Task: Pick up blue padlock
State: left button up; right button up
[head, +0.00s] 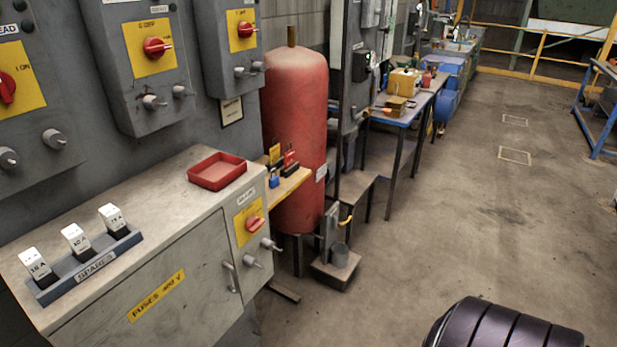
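A small blue padlock (274,181) is on the wooden shelf (293,186), between the grey cabinet and the red tank. It sits at the shelf's near left, close to the cabinet's right side. A red item (290,159), likely another padlock, and a yellow piece (274,154) stand just behind it. The details are too small to make out. Neither of my grippers shows in the head view.
The grey fuse cabinet (165,290) carries an empty red tray (217,171) and a spares rack (88,268) with several white fuses. A tall red tank (296,120) stands behind the shelf. The concrete floor (440,220) to the right is mostly clear.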

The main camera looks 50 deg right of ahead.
aim_at(274, 181)
jog(key=z, duration=1.25)
